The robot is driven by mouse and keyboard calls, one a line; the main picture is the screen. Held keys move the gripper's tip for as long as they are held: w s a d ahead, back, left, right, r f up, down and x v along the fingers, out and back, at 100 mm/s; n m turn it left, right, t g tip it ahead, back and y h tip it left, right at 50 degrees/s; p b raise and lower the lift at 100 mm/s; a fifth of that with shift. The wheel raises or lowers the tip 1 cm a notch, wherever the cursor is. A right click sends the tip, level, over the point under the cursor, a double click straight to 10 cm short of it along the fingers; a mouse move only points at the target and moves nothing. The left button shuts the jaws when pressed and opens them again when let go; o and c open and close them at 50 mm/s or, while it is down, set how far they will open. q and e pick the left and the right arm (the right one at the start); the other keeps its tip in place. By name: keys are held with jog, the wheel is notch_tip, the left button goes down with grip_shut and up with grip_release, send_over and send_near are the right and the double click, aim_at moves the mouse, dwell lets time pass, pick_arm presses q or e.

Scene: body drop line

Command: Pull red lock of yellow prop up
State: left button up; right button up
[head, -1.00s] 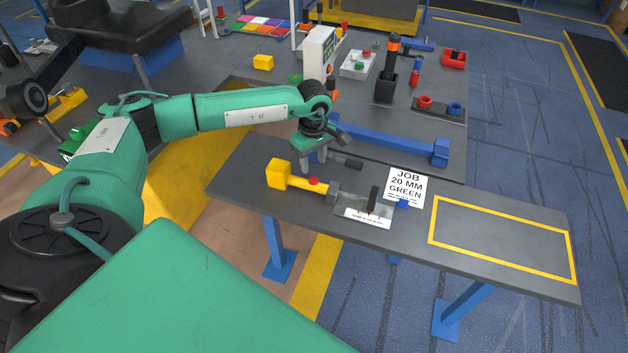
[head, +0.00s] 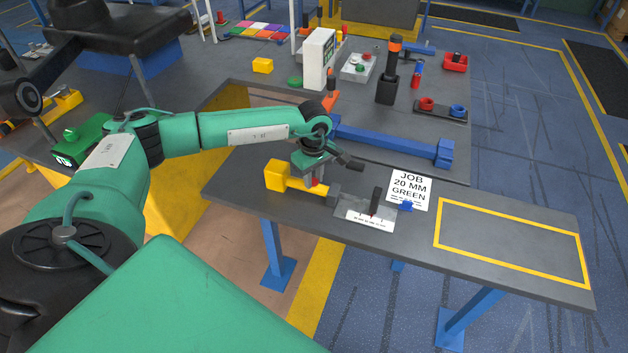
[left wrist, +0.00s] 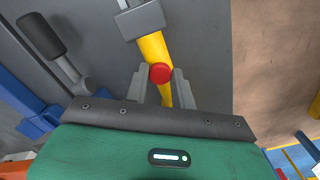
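The yellow prop (head: 277,177) lies on the grey bench, with a yellow block at its left end and a bar running to a grey block (head: 333,190). Its round red lock (left wrist: 160,73) sits on the yellow bar in the left wrist view. In the head view the lock is mostly hidden by my left gripper (head: 316,184), which points down over the bar. In the left wrist view the fingers of this gripper (left wrist: 162,78) stand apart, one on each side of the lock and bar. Contact with the lock cannot be made out. My right gripper is not in view.
A black-handled lever (head: 350,162) lies just behind the gripper. A scale plate (head: 370,218) with a black upright and a JOB card (head: 409,190) are to the right. A blue beam (head: 390,143) lies behind. The yellow-outlined area (head: 510,240) is empty.

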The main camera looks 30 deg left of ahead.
aim_at(314, 181)
pick_arm(q)
jog(key=shift+c, duration=0.7)
jog(key=shift+r+p, duration=0.3)
jog(key=shift+r, duration=0.45)
jog(key=o, duration=0.8)
jog(key=shift+o, duration=0.2)
jog(key=shift+r+p, duration=0.6)
jog(key=shift+r, duration=0.5)
jog(key=shift+r+p, duration=1)
jog(key=shift+r, duration=1.35)
